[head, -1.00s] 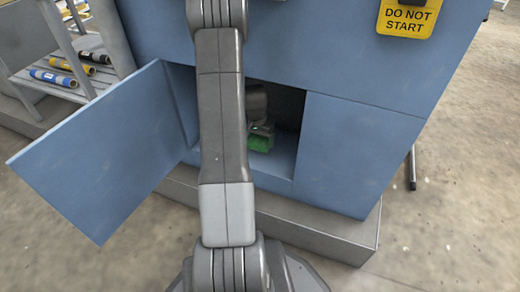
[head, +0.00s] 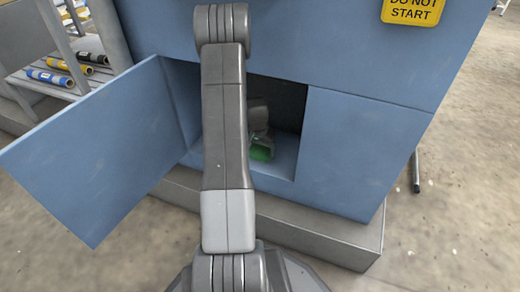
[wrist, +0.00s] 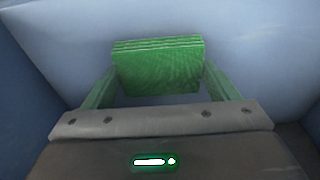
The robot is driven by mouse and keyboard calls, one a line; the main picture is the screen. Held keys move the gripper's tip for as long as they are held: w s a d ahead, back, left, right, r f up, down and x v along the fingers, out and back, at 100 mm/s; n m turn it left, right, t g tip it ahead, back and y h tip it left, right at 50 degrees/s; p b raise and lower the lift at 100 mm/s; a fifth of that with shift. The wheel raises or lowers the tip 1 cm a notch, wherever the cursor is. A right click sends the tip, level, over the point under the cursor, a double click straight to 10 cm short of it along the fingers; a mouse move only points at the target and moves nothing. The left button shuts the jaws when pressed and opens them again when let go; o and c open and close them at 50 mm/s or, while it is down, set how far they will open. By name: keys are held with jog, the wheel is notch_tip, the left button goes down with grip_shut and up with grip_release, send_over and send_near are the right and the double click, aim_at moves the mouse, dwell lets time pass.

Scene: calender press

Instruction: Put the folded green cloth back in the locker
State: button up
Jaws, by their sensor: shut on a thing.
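The folded green cloth (wrist: 158,70) shows in the wrist view between the two fingers of my gripper (wrist: 160,85), which is shut on it. Its layered folded edge faces up in that view. In the head view the green cloth (head: 261,152) is inside the open locker (head: 283,162), low and near the compartment floor. I cannot tell whether it touches the floor. My gripper (head: 260,141) reaches into the locker opening, and my arm hides the opening's left part. The locker door (head: 95,150) stands swung open to the left.
A grey plinth (head: 320,238) runs below the blue cabinet. A rack with several rolls (head: 70,68) stands at the back left. A yellow "DO NOT START" sign (head: 412,10) hangs above right. The concrete floor at right is mostly clear.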

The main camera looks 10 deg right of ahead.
aim_at(259, 154)
jog(key=shift+f, duration=0.2)
jog(key=o, duration=1)
jog(key=shift+c, duration=0.2)
jog(key=r+p, duration=0.1)
jog(key=r, duration=0.1)
jog(key=s+r+p, duration=0.1)
jog(key=r, duration=0.2)
jog(key=r+p, duration=0.1)
jog(key=r, duration=0.1)
jog(key=shift+s+a+r+p, duration=0.15)
jog(key=shift+a+r+p, duration=0.15)
jog(key=shift+p, duration=0.1)
jog(key=shift+f, duration=0.1)
